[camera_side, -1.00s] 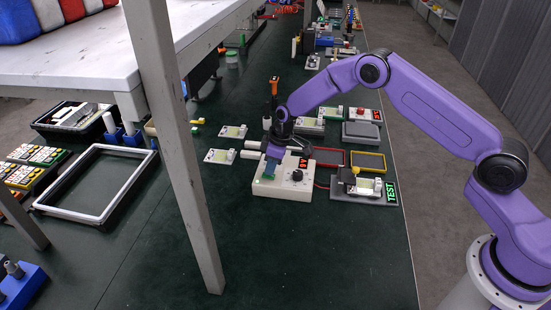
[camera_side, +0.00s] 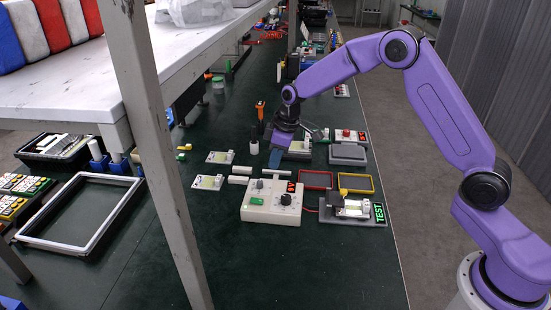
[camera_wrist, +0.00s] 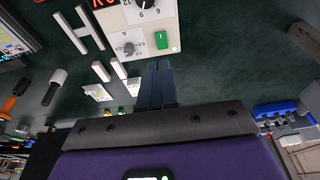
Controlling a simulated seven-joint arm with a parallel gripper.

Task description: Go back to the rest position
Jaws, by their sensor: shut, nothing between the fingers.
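My gripper (camera_side: 275,158) hangs from my purple arm above the green table, behind the white control box in the side view. Its blue fingers are together with nothing between them. In the wrist view the shut fingers (camera_wrist: 158,68) point toward bare green table beside the box. The white control box (camera_side: 258,212) has a black dial, a smaller grey knob, a red display and a green button. It also shows at the top of the wrist view (camera_wrist: 170,22). The gripper is apart from the box.
A grey TEST fixture (camera_side: 350,218) stands right of the box. Red (camera_side: 318,180) and yellow (camera_side: 356,184) trays lie behind it. An orange-handled screwdriver (camera_side: 260,110) stands upright near the gripper. A white frame (camera_side: 125,182) lies left. A shelf post (camera_side: 160,150) rises in front.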

